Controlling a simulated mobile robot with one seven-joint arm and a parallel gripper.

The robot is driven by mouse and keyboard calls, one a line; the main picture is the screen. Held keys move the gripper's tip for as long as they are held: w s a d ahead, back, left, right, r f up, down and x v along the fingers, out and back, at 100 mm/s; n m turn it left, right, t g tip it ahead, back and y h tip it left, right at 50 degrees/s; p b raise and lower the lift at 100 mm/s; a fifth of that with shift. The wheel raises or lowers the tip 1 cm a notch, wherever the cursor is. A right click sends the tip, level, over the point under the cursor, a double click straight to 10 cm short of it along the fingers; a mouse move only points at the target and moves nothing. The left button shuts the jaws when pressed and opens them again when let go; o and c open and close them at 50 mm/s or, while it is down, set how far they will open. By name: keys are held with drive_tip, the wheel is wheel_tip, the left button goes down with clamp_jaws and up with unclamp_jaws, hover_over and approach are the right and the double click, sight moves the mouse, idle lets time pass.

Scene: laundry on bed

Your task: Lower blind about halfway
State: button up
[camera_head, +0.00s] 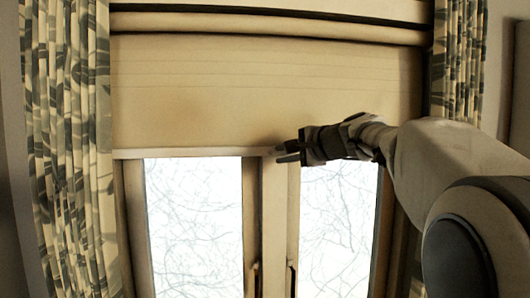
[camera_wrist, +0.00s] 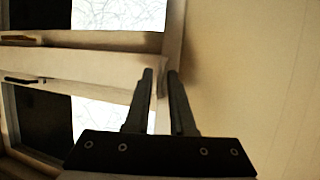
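The cream blind (camera_head: 250,90) hangs across the upper part of the window. Its pale bottom bar (camera_head: 190,152) runs level, and bare glass shows below it. My gripper (camera_head: 281,153) reaches in from the right to the middle of the bar, with one finger above and one below it. In the wrist view, which is turned sideways, the blind (camera_wrist: 245,70) fills the right side. The two dark fingers of my gripper (camera_wrist: 160,72) stand a narrow gap apart, with the blind's lower edge between them; they look shut on the bar.
Patterned curtains hang at the left (camera_head: 70,150) and right (camera_head: 458,60) of the window. The window frame's middle post (camera_head: 273,220) and its handles lie below the bar. A roll or rail (camera_head: 270,25) crosses the top.

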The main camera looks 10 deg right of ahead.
clamp_jaws()
idle(1.4)
